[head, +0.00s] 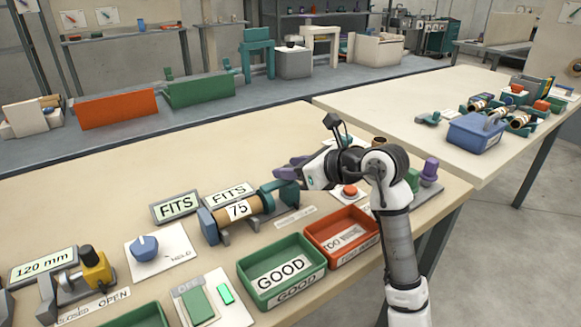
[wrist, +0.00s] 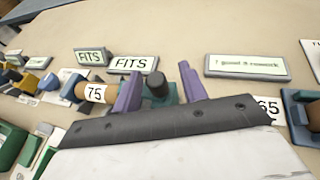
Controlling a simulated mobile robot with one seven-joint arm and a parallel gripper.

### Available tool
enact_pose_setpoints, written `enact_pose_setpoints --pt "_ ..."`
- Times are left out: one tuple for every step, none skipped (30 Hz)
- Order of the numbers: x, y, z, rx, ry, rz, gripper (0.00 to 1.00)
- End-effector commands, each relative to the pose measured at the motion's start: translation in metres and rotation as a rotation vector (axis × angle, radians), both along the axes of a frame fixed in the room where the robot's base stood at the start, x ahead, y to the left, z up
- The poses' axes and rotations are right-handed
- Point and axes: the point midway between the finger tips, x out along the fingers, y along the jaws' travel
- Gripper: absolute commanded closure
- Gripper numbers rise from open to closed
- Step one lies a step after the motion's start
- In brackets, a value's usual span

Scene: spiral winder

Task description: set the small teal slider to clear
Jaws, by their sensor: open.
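A teal part (head: 283,188) stands at the right end of the cardboard roll marked 75 (head: 236,209). In the wrist view, a dark round knob (wrist: 157,84) rises from a teal base (wrist: 172,92); I take this to be the slider, but its clear mark is not readable. My gripper (head: 287,168) has purple fingers and reaches in over the teal part from the right. In the wrist view my gripper (wrist: 160,70) is open, its fingers apart on either side of the knob. Contact cannot be told, and the gripper body hides the lower base.
Two FITS signs (head: 178,206) stand behind the roll. A green GOOD tray (head: 283,270) and a red tray (head: 343,235) lie in front. A red button (head: 349,191) sits beside my arm. The table behind the signs is bare.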

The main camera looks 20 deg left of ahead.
Motion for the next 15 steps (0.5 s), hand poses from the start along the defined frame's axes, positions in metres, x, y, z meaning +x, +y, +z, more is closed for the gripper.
enact_pose_setpoints --pt "-0.002 -0.007 0.002 -0.001 -0.002 -0.003 0.57" --pt "-0.003 -0.012 0.004 -0.001 -0.002 -0.003 0.57" --pt "-0.006 -0.019 0.007 -0.001 -0.004 -0.005 0.57" --pt "-0.008 -0.024 0.01 -0.001 -0.005 -0.003 0.57" --pt "-0.01 -0.03 0.012 -0.001 -0.005 -0.006 0.57" --pt "-0.013 -0.039 0.016 -0.001 -0.005 -0.006 0.57" --pt "-0.015 -0.045 0.019 -0.001 -0.004 -0.007 0.57" --pt "-0.017 -0.052 0.021 0.0 -0.003 -0.006 0.57" --pt "-0.02 -0.06 0.025 0.0 -0.004 -0.007 0.57" --pt "-0.023 -0.066 0.028 -0.001 -0.003 -0.006 0.57" --pt "-0.025 -0.071 0.03 -0.001 -0.003 -0.006 0.57" --pt "-0.027 -0.079 0.034 -0.001 -0.003 -0.006 0.57" --pt "-0.029 -0.084 0.036 0.0 -0.003 -0.006 0.57" --pt "-0.031 -0.088 0.038 0.0 -0.003 -0.005 0.57" --pt "-0.033 -0.094 0.041 -0.001 -0.003 -0.006 0.57"
